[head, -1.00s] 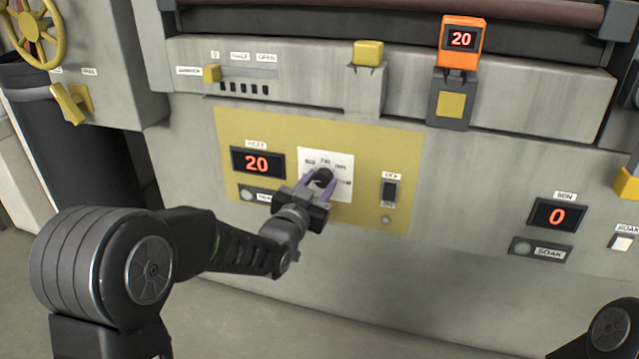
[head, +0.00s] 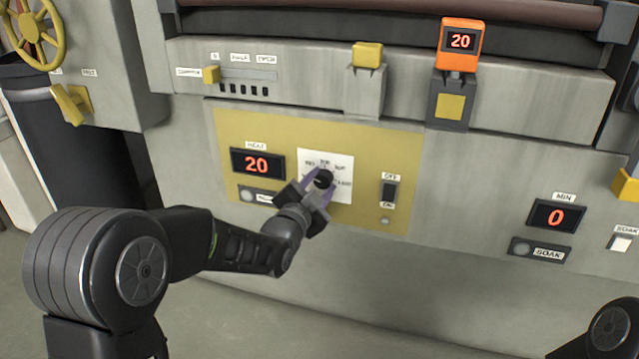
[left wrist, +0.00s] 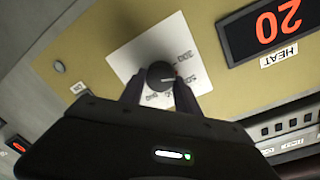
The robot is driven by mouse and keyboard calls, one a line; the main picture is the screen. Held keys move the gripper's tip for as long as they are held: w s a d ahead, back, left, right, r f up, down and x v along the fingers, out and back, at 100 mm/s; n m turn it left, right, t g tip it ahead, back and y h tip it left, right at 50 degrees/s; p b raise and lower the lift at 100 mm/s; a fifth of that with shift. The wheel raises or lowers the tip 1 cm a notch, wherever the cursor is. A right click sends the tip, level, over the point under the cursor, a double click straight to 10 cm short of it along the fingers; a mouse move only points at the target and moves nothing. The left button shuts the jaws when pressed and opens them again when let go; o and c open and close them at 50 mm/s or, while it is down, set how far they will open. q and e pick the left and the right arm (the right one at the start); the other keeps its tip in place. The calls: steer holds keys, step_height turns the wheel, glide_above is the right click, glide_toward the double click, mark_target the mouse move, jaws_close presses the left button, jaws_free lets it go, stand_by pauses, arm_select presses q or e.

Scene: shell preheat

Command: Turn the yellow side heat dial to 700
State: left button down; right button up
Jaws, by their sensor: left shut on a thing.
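The black heat dial (head: 323,178) sits on a white scale card (head: 341,165) in the yellow panel (head: 404,150). My left gripper (head: 319,184) is shut on the dial, with one finger on each side of it. In the left wrist view the dial (left wrist: 160,74) shows a pale pointer line between the two fingertips (left wrist: 159,85). The card's small marks are partly hidden and hard to read. The HEAT display (head: 257,164) reads 20. It also shows in the left wrist view (left wrist: 277,24). My right gripper is not in view.
An OFF/ON switch (head: 389,192) is right of the dial. An orange readout (head: 461,41) shows 20, and the MIN display (head: 558,216) shows 0.

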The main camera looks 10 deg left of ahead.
arm_select(q)
steer(key=m+p, duration=0.1)
steer(key=m, duration=0.3)
steer(key=shift+d, duration=0.1)
steer(key=m+p, duration=0.2)
steer(key=m, duration=0.2)
steer(key=shift+y, duration=0.4)
steer(key=m+p, duration=0.2)
steer(key=m, duration=0.2)
steer(key=shift+m, duration=0.4)
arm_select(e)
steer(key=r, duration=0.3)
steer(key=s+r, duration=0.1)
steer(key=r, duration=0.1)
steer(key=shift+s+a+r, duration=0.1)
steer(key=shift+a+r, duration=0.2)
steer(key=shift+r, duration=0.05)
arm_select(q)
steer(key=shift+f, duration=0.1)
steer(key=c, duration=0.9)
jaws_free()
steer(key=shift+s, duration=0.1)
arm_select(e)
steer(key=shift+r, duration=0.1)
